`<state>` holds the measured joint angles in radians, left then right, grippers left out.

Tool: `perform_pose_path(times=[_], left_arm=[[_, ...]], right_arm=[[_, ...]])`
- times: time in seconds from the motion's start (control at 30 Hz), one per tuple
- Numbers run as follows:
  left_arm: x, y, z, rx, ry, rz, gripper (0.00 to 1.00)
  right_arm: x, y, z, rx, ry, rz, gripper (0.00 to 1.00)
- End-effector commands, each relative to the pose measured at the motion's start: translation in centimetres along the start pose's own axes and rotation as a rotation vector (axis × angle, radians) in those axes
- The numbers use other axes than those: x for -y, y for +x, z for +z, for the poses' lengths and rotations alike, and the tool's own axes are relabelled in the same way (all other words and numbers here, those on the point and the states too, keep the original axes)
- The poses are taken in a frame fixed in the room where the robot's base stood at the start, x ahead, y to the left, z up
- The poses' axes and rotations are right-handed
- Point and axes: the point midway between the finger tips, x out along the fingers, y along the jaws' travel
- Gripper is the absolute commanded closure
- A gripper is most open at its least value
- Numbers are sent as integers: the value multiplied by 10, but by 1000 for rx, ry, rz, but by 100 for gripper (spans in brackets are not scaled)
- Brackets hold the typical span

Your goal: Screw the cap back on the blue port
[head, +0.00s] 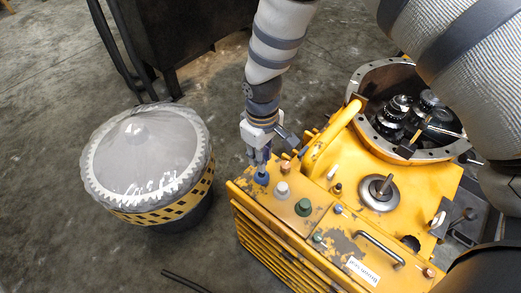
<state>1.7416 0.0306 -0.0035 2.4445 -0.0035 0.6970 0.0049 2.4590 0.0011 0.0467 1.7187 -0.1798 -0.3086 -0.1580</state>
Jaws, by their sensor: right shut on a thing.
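The yellow transmission housing (330,215) stands on the floor right of centre. My right gripper (261,165) points down over the left corner of its top. It is shut on a blue cap (261,178), which sits at the blue port's place on the housing. The fingers hide part of the cap. The port under it is hidden, so I cannot tell how far the cap is seated. My left gripper is not in view.
A grey cap (282,190), a green cap (303,207) and a copper-coloured cap (285,167) stand close by. A yellow tube (330,138) rises behind. An open gear chamber (410,110) lies at the back right. A plastic-covered drum (145,160) stands left, with clear floor between.

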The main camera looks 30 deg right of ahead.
Motion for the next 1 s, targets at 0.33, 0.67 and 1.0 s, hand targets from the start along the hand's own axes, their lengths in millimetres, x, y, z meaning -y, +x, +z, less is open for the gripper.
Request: perform_pose_path(times=[0.33, 0.67, 1.0], left_arm=[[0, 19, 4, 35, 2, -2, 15], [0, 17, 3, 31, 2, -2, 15], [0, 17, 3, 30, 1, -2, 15]], right_arm=[[1, 34, 0, 2, 0, 0, 100], [1, 34, 0, 1, 0, 0, 100], [1, 36, 0, 2, 0, 0, 100]])
